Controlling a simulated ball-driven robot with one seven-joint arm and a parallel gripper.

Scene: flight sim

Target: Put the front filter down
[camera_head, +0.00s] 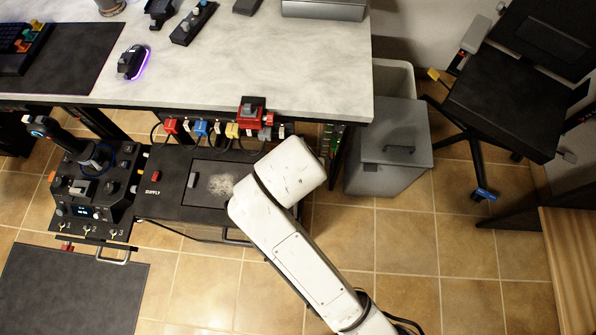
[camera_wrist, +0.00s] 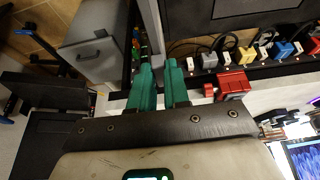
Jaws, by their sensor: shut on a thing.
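My gripper (camera_wrist: 159,66) shows in the wrist view as two teal fingers close together, with a narrow gap between them. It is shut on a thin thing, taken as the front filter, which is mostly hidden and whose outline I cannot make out. In the head view my white arm reaches over the right end of the black supply box (camera_head: 172,177) and hides the gripper. The box top has a framed panel with a pale, dusty-looking patch (camera_head: 221,184) beside my arm.
A desk (camera_head: 300,65) lies behind the box, with a red clamp-like block (camera_head: 252,112) at its edge. Several coloured plugs (camera_head: 201,128) line up below that edge. A grey bin (camera_head: 390,150) and a black chair (camera_head: 505,95) stand to the right. Tiled floor (camera_head: 405,240) is clear in front.

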